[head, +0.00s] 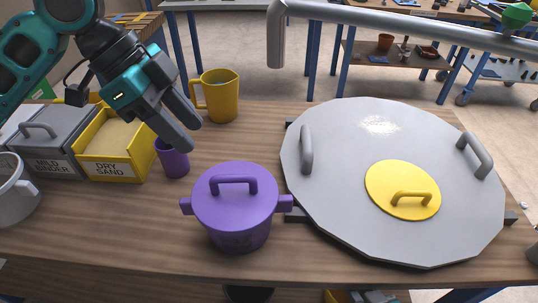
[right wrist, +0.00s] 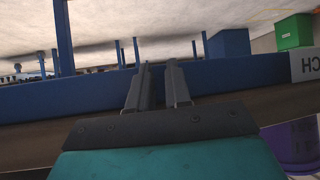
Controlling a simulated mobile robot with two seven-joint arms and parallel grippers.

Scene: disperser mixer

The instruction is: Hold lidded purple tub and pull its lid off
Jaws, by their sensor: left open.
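The purple tub (head: 238,236) stands upright on the wooden table with its purple lid (head: 235,199) seated on top. The lid has an arched handle (head: 233,184), and the tub has a side handle at left and right. My left gripper (head: 192,136) is open and empty, above and behind the tub to the left, apart from it. Its fingers point down and to the right. My right gripper (right wrist: 160,85) shows only in the right wrist view, its fingers apart with nothing between them. The tub's inside is hidden.
A small purple cup (head: 173,161) stands below my left fingers. A yellow jug (head: 221,97) is behind it. Dry sand (head: 110,168) and mild binder (head: 47,164) bins stand left. A large grey round lid (head: 335,200) with a yellow hatch (head: 402,180) fills the right.

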